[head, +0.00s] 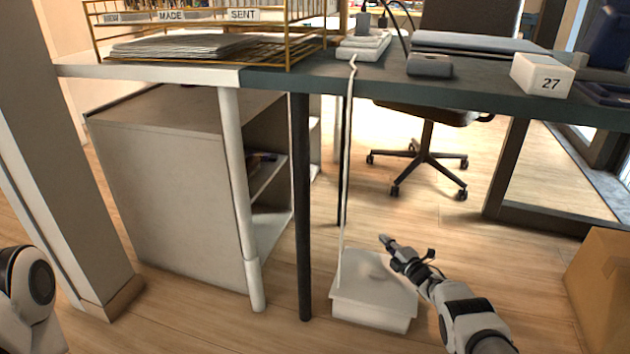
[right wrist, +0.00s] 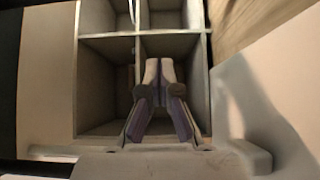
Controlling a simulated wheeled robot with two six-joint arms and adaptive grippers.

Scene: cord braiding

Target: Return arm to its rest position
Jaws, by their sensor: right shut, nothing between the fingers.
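In the right wrist view the shut fingers (right wrist: 160,72) point toward a compartmented shelf or box (right wrist: 107,62). A white cord (head: 347,150) runs from the white power strip (head: 363,46) on the desk down to the box. My left gripper is not in view; only part of my arm shows at the lower left.
The desk (head: 275,80) spans above, with a white leg (head: 236,190) and a dark leg (head: 301,200). A grey cabinet (head: 165,190) stands left, a cardboard box (head: 603,285) right. An office chair (head: 425,150) is behind. Floor right of the gripper (head: 530,270) is clear.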

